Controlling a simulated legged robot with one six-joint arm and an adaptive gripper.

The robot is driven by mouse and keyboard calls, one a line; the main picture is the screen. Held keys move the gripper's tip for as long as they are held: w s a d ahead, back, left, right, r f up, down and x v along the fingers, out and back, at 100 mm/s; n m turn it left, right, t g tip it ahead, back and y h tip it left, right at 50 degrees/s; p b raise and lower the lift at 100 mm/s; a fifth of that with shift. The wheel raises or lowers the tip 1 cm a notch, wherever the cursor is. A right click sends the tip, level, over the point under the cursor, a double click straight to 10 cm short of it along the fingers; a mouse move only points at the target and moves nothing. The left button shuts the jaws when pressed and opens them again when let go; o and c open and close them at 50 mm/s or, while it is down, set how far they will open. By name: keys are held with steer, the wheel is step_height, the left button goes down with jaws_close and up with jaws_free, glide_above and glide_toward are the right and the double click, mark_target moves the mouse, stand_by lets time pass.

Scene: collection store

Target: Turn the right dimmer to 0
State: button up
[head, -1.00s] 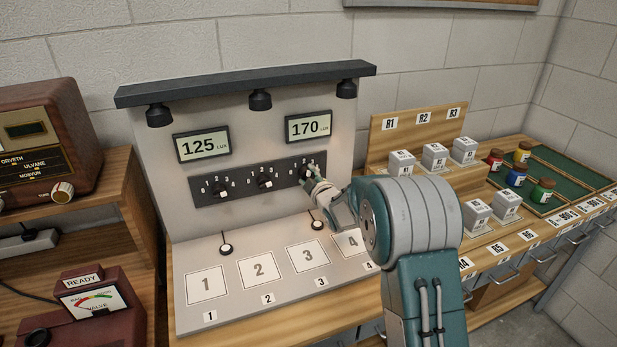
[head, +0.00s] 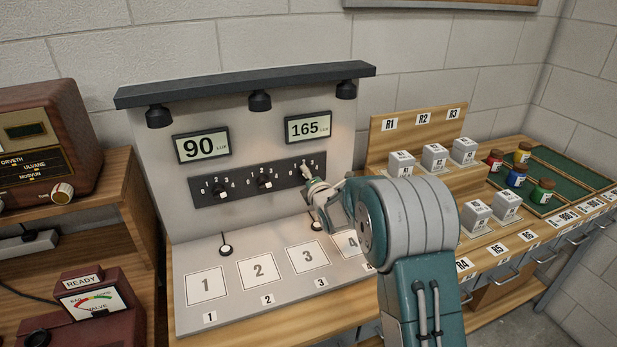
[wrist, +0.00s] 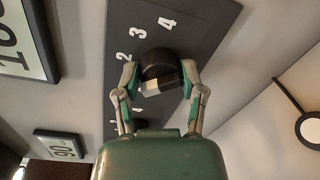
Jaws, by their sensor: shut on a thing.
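The dark dimmer panel (head: 243,184) on the upright board carries three black knobs with numbered scales. The left dimmer (head: 222,189) and middle dimmer (head: 265,181) are free. My gripper (head: 313,184) is at the right dimmer and mostly hides it in the head view. In the wrist view my gripper (wrist: 161,74) is shut on the right dimmer (wrist: 158,64), a finger on either side. Its white mark faces the gripper body; numbers 2, 3 and 4 show beside it, and the 0 cannot be made out. The left display (head: 201,146) reads 90 lux, the right display (head: 309,128) 165 lux.
Below the panel lie numbered white squares (head: 258,270) and a round sensor (head: 226,250) on a stalk. Lamps (head: 260,100) hang from the dark top bar. Grey boxes (head: 434,157) and coloured jars (head: 543,191) stand at the right, a radio (head: 45,140) at the left.

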steer(key=n, duration=0.5)
steer(key=shift+s+a+f, duration=0.1)
steer(key=shift+a+f, duration=0.05)
steer(key=shift+f, duration=0.15)
steer(key=shift+f+n, duration=0.1)
steer(key=shift+n, duration=1)
steer(key=shift+f, duration=0.1)
steer(key=o, duration=1.1)
steer(key=shift+o, duration=0.2)
steer(key=shift+a, duration=0.1)
steer(key=shift+r, duration=0.25)
